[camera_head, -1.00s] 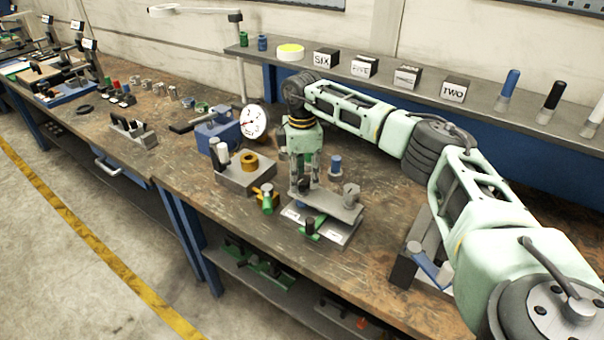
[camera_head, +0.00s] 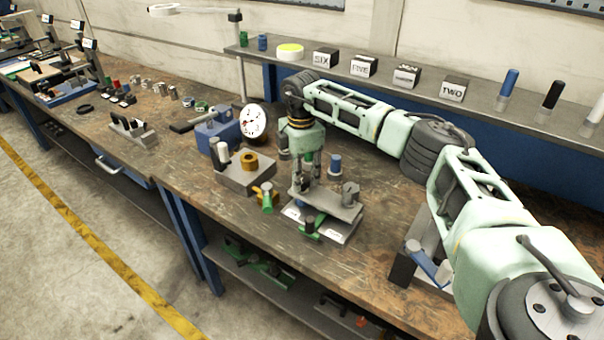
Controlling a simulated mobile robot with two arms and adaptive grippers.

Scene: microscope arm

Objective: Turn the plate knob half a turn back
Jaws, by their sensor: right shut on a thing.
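The grey plate fixture (camera_head: 335,207) stands near the front edge of the bench, on a light base with white labels and a green lever with a dark knob (camera_head: 309,223). My right gripper (camera_head: 304,193) points down over the plate's left end. Its fingers are shut on the plate knob, a small blue part (camera_head: 301,203) mostly hidden by the fingers. A grey cylindrical part (camera_head: 350,194) stands on the plate's right end. My left gripper is not in view.
A grey block with a brass ring (camera_head: 249,160), a green-handled part (camera_head: 267,197) and a dial gauge (camera_head: 252,121) stand to the left. A blue-topped cylinder (camera_head: 335,165) is close behind. A dark fixture with a blue lever (camera_head: 428,262) is at right.

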